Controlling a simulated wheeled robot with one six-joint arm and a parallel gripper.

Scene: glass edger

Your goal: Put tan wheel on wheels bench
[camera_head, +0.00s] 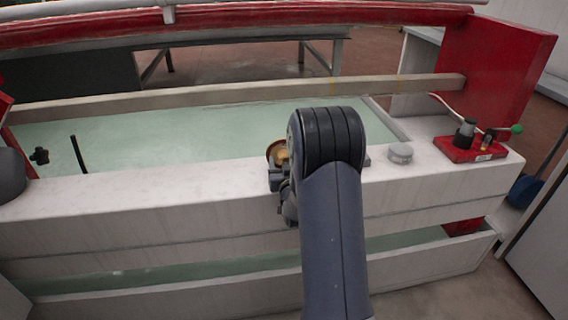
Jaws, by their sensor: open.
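My gripper (275,180) is at the front ledge of the glass edger, mostly hidden behind my own arm. A round tan and reddish-brown wheel (277,152) shows just beyond the gripper, partly covered by the arm. It looks to be at the ledge's inner edge, beside the pale green glass. I cannot tell whether the gripper touches it. The fingertips are not clearly visible. I cannot make out a wheels bench for certain; a dark table (70,72) stands behind the machine.
The white ledge (140,195) is mostly clear to the left. A grey round knob (400,153) sits right of my arm. A red control block (470,148) with a green-tipped lever is at the right end. A long beam (220,95) crosses above the green glass (180,138).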

